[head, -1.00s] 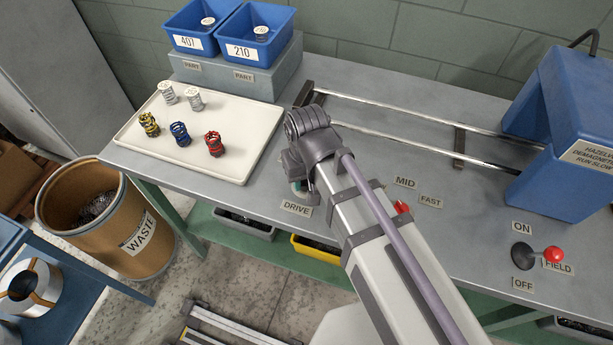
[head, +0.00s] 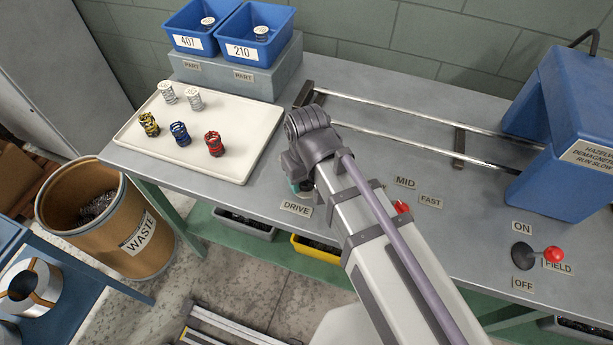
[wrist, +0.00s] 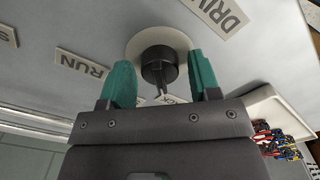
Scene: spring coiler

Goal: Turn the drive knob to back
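The drive knob (wrist: 159,68) is a dark round knob on a pale disc (wrist: 185,42) in the wrist view. My gripper (wrist: 162,80) is open, its two green fingers on either side of the knob, with a visible gap on each side. A RUN label (wrist: 82,65) is left of the knob. Another label (wrist: 174,99), partly hidden behind the gripper and ending in "CK", lies below the knob. I cannot clearly tell which mark the knob points to. In the head view my wrist hides the knob, just above the DRIVE label (head: 296,208), which also shows in the wrist view (wrist: 213,14).
A white tray (head: 235,160) with several springs lies left of my arm. Blue bins (head: 270,48) stand on a box behind it. Two metal rails (head: 400,112) lead to the blue demagnetizer (head: 570,130). A red-knobbed field lever (head: 552,254) stands at the right.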

